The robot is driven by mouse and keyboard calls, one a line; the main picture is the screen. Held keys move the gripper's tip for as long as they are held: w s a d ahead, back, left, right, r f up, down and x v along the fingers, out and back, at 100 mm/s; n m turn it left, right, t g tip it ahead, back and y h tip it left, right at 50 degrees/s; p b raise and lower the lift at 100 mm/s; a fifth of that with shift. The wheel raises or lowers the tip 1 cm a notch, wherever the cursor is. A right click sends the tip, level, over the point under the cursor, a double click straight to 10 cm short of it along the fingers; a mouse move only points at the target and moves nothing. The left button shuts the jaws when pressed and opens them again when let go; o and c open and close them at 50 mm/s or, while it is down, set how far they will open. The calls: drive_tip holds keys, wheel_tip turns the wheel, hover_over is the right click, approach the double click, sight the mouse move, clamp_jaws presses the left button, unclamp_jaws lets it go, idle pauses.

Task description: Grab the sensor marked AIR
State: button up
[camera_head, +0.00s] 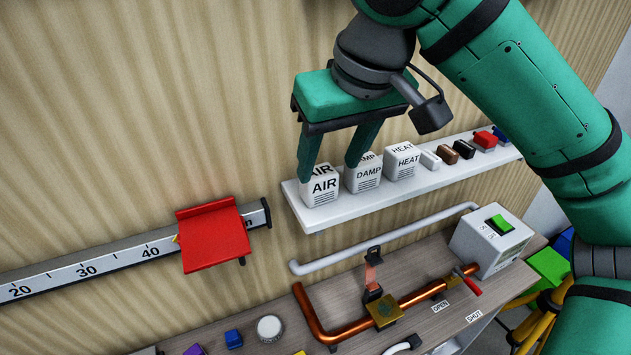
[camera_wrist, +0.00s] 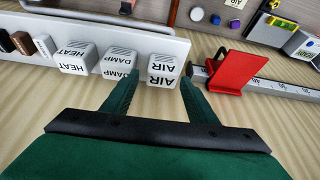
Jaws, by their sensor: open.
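The sensor marked AIR (camera_head: 322,190) is a white block with black lettering, upright at the left end of a white wall shelf. In the wrist view the AIR sensor (camera_wrist: 162,71) lies between my fingertips. My gripper (camera_head: 329,174) is open, its fingers pointing down at the shelf. One finger is at the AIR sensor's left side, the other in the gap by the DAMP sensor (camera_head: 366,178). My gripper also shows in the wrist view (camera_wrist: 159,82). I cannot tell whether either finger touches a block. The HEAT sensor (camera_head: 402,161) stands farther right.
The white shelf (camera_head: 340,212) also bears several small blocks at its right. A red plate (camera_head: 211,237) on a ruled rail (camera_head: 110,262) is just left of the shelf. Below are a grey pipe (camera_head: 390,236), a copper pipe (camera_head: 345,332) and a switch box (camera_head: 490,242).

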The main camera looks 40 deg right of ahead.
sight(321, 173)
drive_tip(key=shift+w+f, duration=0.1)
drive_tip(key=shift+f, duration=0.45)
drive_tip(key=shift+w+x, duration=0.2)
drive_tip(key=shift+x, duration=1.1)
drive_tip(key=shift+w+x, duration=0.2)
drive_tip(key=shift+x, duration=1.1)
drive_tip(key=shift+a+r, duration=0.1)
drive_tip(key=shift+r, duration=0.1)
drive_tip(key=c, duration=0.8)
